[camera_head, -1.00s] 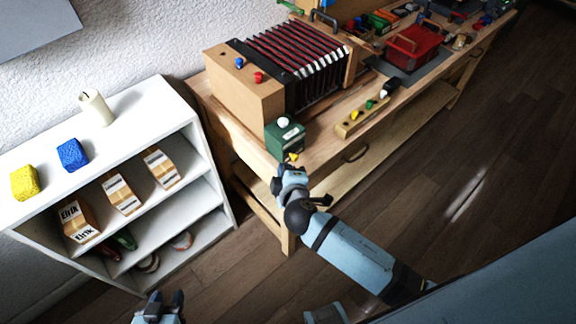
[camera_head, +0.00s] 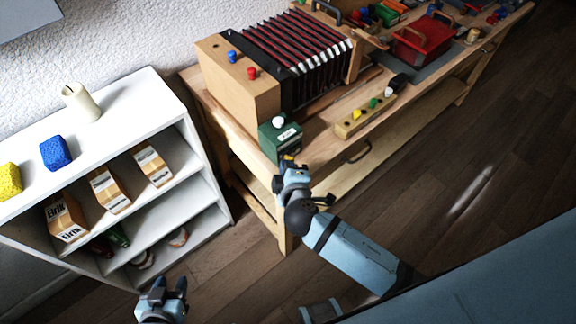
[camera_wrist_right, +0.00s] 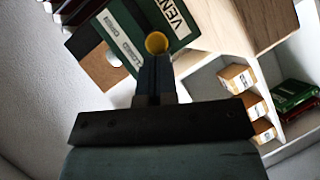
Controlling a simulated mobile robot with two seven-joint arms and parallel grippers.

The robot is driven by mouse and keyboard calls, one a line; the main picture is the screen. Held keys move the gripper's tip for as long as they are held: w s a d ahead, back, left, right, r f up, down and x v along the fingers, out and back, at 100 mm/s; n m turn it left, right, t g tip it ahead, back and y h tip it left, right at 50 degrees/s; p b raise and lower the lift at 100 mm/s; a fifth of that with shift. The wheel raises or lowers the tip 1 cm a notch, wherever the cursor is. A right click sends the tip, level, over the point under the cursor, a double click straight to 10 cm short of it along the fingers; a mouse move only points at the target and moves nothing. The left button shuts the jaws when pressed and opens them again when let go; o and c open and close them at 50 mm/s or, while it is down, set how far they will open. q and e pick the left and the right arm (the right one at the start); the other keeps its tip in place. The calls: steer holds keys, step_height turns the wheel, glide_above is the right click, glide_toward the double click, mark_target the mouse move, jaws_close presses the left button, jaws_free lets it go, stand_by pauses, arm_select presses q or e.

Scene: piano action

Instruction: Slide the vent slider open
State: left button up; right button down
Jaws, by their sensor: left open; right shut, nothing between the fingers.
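The green vent box (camera_head: 281,139) stands at the near left corner of the wooden bench, with a white knob (camera_head: 278,121) on top. In the right wrist view the box's green face (camera_wrist_right: 118,28) carries the words VENT, CLOSED and OPEN. The yellow slider knob (camera_wrist_right: 156,43) sits nearer the word CLOSED. My right gripper (camera_head: 289,166) is shut and empty, its fingertips (camera_wrist_right: 156,60) right at the knob; I cannot tell whether they touch. My left gripper (camera_head: 166,286) is open and empty, low in front of the white shelf.
A bellows box (camera_head: 240,85) stands behind the vent box. A wooden strip with coloured knobs (camera_head: 364,117) lies to its right, and a red toolbox (camera_head: 424,40) is farther along. The white shelf (camera_head: 130,92) stands at the left. Dark floor (camera_head: 440,170) lies open before the bench.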

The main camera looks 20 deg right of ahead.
steer(key=d, duration=0.1)
steer(key=w+d, duration=0.1)
steer(key=d, duration=0.1)
steer(key=d+p, duration=0.1)
steer(key=d, duration=0.1)
steer(key=shift+w, duration=0.4)
arm_select(q)
steer(key=shift+r, duration=0.75)
steer(key=shift+a+f, duration=0.1)
arm_select(e)
steer(key=shift+a+r, duration=0.1)
